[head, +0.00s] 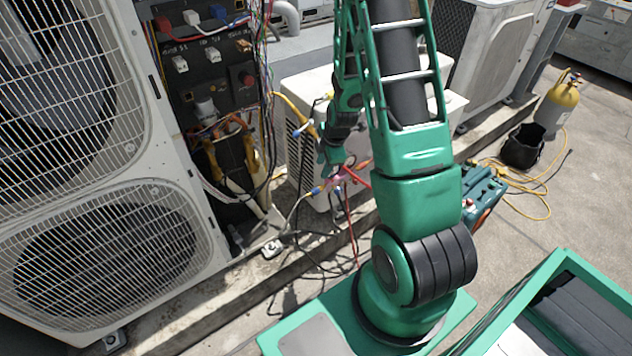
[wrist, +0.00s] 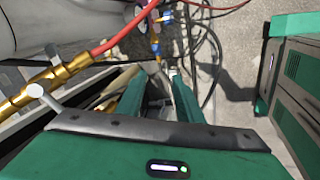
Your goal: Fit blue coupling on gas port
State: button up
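A small blue coupling with a brass end (head: 316,190) hangs on a hose in the head view, just below and left of my gripper (head: 331,166). In the wrist view, a blue-and-brass fitting (wrist: 155,42) lies just beyond the tips of my gripper (wrist: 164,70), seemingly the same one. The fingers look apart with a gap between them, and nothing is clearly clasped. Brass pipework (head: 250,152) shows in the open bay of the left condenser, but I cannot tell which part is the gas port.
A large brass fitting with a red hose (wrist: 55,80) crosses the left of the wrist view. The left condenser (head: 120,225) has loose wires. Pavement (head: 590,200) is clear.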

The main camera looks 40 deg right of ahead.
aim_at(309, 194)
jog(key=w+f+n, duration=0.1)
jog(key=w+f, duration=0.1)
jog(key=f, duration=0.4)
jog(key=w+f+n, duration=0.1)
jog(key=w+f, duration=0.1)
jog(key=f, duration=0.4)
jog(key=w+a+f+n, duration=0.1)
jog(key=w+f+n, duration=0.1)
jog(key=f, duration=0.5)
jog(key=shift+w+t, duration=0.3)
jog(key=shift+t, duration=0.1)
grip_shut()
